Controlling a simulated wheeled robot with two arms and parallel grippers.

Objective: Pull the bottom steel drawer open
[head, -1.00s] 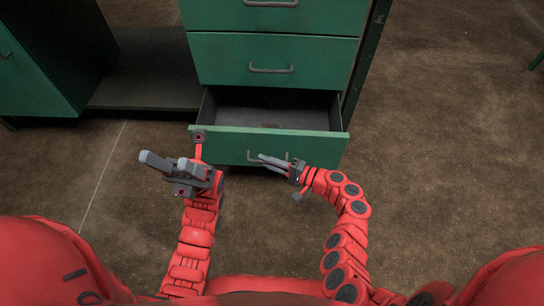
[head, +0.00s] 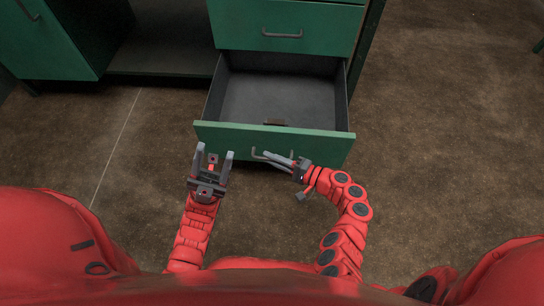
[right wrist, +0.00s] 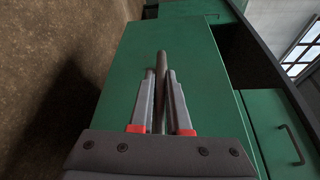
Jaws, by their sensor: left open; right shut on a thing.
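The bottom steel drawer (head: 235,137) is green with a grey inside and stands well open in the head view. A small brown thing lies in it near the front panel. My right gripper (head: 272,157) is shut on the drawer's bar handle (head: 257,154); in the right wrist view the handle (right wrist: 161,75) runs between the two fingers (right wrist: 161,105). My left gripper (head: 214,152) is open and empty, with its fingers pointing up, in front of the left part of the drawer front.
A shut green drawer (head: 325,28) with a handle is above the open one. A green cabinet (head: 50,45) and a dark low shelf (head: 160,62) are at the left. The brown floor (head: 450,130) to the right is clear.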

